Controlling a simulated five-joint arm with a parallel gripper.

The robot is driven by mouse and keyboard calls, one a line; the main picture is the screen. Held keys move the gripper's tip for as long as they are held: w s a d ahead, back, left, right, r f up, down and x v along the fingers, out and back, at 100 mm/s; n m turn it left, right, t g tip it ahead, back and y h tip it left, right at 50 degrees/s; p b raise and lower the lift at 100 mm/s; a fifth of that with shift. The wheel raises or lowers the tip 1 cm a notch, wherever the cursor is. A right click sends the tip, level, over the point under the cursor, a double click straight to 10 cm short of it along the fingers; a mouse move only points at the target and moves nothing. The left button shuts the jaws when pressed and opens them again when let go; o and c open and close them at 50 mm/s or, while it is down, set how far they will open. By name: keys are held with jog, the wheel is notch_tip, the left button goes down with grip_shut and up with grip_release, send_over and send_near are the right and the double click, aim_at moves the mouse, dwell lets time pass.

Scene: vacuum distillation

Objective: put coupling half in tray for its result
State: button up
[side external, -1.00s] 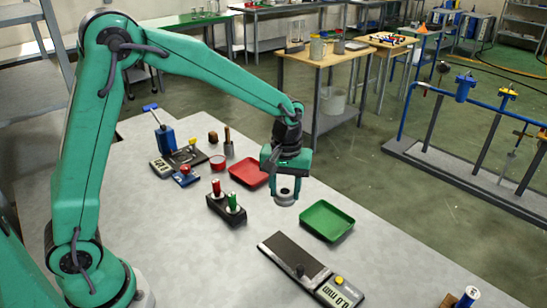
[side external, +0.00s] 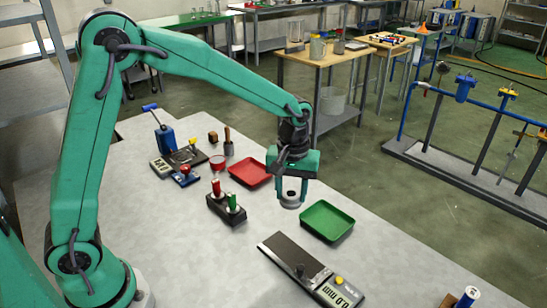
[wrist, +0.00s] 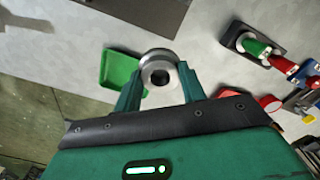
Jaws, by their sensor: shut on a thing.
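The coupling half (side external: 290,200) is a grey metal ring-like piece with a central hole. My gripper (side external: 291,186) is shut on it and holds it above the table, between the red tray and the green tray. In the wrist view the coupling half (wrist: 160,70) sits between the fingertips of my gripper (wrist: 157,82). The green tray (side external: 327,220) lies just right of the held piece in the side view and looks empty. It shows partly behind the left finger in the wrist view (wrist: 116,68).
A black holder (side external: 226,211) with a red and a green handled piece stands left of my gripper. A flat measuring device with a display (side external: 310,270) lies in front. A blue device (side external: 164,140) stands at the back left. Bare table surrounds the green tray.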

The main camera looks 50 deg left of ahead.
jog(key=w+d, duration=0.1)
jog(key=d, duration=1.1)
jog(key=shift+w+d+r+n, duration=0.25)
jog(key=shift+d+r+n, duration=0.05)
jog(key=shift+d, duration=0.05)
send_over(326, 223)
notch_tip(326, 223, down, 7)
jog(key=shift+w, duration=0.1)
jog(key=shift+f, duration=2)
jog(key=shift+f, duration=0.15)
jog(key=o, duration=1.2)
